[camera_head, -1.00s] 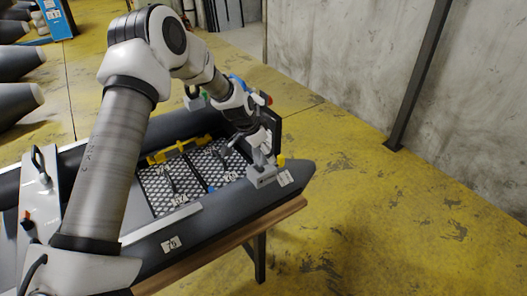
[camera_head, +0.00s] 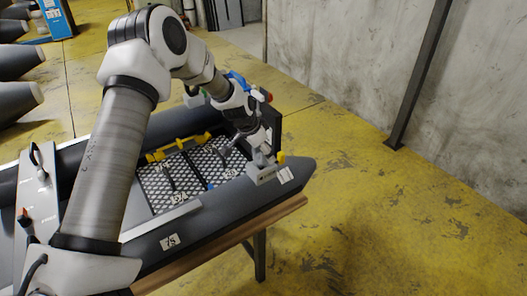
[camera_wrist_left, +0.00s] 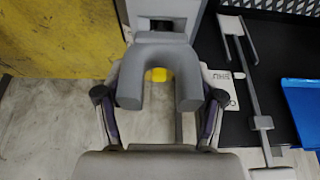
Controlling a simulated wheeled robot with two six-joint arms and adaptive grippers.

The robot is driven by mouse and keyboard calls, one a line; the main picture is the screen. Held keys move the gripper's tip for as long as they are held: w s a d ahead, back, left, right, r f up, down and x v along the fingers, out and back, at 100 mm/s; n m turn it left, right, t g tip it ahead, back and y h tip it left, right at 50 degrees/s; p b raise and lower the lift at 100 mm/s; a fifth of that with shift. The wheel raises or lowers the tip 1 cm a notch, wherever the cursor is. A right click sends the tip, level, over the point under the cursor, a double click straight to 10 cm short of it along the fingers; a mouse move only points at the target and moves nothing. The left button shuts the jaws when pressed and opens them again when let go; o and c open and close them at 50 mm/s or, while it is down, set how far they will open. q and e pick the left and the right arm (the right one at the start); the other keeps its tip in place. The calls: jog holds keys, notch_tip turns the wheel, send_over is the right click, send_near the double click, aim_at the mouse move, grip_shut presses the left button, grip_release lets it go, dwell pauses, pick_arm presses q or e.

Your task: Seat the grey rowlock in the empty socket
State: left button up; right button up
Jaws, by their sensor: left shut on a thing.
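The grey rowlock (camera_wrist_left: 188,75) is a thick U-shaped fork, in the middle of the left wrist view. My left gripper (camera_wrist_left: 158,112) is shut on it, with a dark finger on each side. A grey block (camera_wrist_left: 179,12) with a dark opening shows just beyond the rowlock, at the top. I cannot tell whether the rowlock's stem is in that opening. In the head view my left gripper (camera_head: 265,148) is low over a grey block (camera_head: 262,175) on the boat's near tube, by its right end. The rowlock is hard to make out there.
The dark inflatable boat (camera_head: 215,226) rests on a wooden-edged table (camera_head: 287,210). Its grid floor (camera_head: 157,188) has loose tools and labels on it. Yellow pieces (camera_head: 180,146) lie along the far side. The yellow floor to the right is clear up to a concrete wall (camera_head: 340,60).

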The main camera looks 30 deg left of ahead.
pick_arm(q)
jog(key=shift+f+b, duration=0.65)
jog(key=shift+f, duration=0.05)
jog(key=o, duration=1.3)
jog(key=shift+r, duration=0.1)
